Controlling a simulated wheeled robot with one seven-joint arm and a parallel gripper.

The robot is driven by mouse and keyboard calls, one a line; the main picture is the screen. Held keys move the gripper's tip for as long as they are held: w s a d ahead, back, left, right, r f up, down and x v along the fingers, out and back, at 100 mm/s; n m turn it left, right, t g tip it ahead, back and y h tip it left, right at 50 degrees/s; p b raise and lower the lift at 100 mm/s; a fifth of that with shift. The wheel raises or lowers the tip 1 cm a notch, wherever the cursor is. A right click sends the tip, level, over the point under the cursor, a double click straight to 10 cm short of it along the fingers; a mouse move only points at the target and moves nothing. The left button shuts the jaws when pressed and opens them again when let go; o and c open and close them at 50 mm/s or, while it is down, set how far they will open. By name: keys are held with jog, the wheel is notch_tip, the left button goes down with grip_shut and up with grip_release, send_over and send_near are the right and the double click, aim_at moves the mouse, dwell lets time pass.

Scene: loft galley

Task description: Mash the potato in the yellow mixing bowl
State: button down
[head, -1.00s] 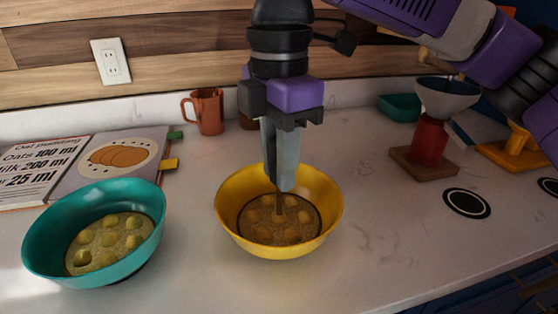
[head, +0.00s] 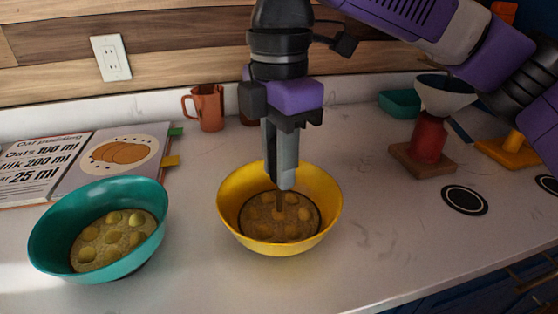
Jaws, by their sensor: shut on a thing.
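The yellow mixing bowl (head: 230,222) stands upright on the counter in the middle of the head view. Lumpy brownish-yellow potato (head: 298,222) lies in its bottom, with pale rounded lumps and a dark edge around it. My gripper (head: 284,183) points straight down over the bowl, its fingertips at about rim height. It is shut on an upright tool with a thin brownish shaft (head: 279,203), which reaches down to the potato near the bowl's middle. The handle is mostly hidden by the fingers. The tool's lower end is hard to make out.
A teal bowl (head: 58,243) with similar lumpy contents stands to the left. Behind it are an open recipe book (head: 80,165) and an orange-brown mug (head: 208,108). A red stand with a grey funnel-like top (head: 428,140) is to the right. Counter between is clear.

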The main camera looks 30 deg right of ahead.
jog(key=shift+f, duration=0.7)
dwell(0.3)
jog(key=shift+f+p, duration=0.1)
jog(key=shift+p, duration=0.2)
dwell(2.1)
notch_tip(320, 180, up, 4)
jog(key=p, duration=0.5)
dwell(0.3)
jog(key=shift+f, duration=0.1)
dwell(0.3)
jog(key=shift+f+b, duration=0.5)
jog(key=shift+f, duration=0.5)
jog(key=shift+p, duration=0.55)
